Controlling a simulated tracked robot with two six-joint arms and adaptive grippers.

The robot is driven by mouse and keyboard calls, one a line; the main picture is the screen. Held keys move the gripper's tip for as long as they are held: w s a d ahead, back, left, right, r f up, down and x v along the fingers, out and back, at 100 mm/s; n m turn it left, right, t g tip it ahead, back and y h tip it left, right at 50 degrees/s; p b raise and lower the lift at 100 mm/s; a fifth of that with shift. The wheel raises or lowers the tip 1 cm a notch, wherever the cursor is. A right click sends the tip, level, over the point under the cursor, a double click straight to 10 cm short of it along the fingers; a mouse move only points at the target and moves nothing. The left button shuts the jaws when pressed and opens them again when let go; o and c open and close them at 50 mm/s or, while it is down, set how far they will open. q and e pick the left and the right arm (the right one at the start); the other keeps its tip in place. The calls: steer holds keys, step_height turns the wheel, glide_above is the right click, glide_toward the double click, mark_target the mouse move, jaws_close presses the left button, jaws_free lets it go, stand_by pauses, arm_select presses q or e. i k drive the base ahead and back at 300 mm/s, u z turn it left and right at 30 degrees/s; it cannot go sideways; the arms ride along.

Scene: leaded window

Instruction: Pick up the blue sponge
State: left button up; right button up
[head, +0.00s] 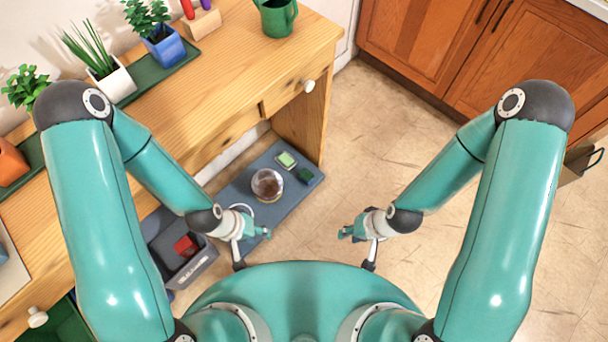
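I see no thing that is clearly a blue sponge. A small blue thing (3,256) is cut off by the left edge, on a pale surface on the wooden desk; too little shows to tell what it is.
The desk (235,75) holds potted plants (162,42) and a green watering can (277,16). A glass jar (267,183) and a green-topped item (286,160) are on the mat. A grey bin (200,262) holds something red. Floor at right is clear before wooden cabinets (430,45).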

mark_target(307, 177)
steer(key=k, duration=0.85)
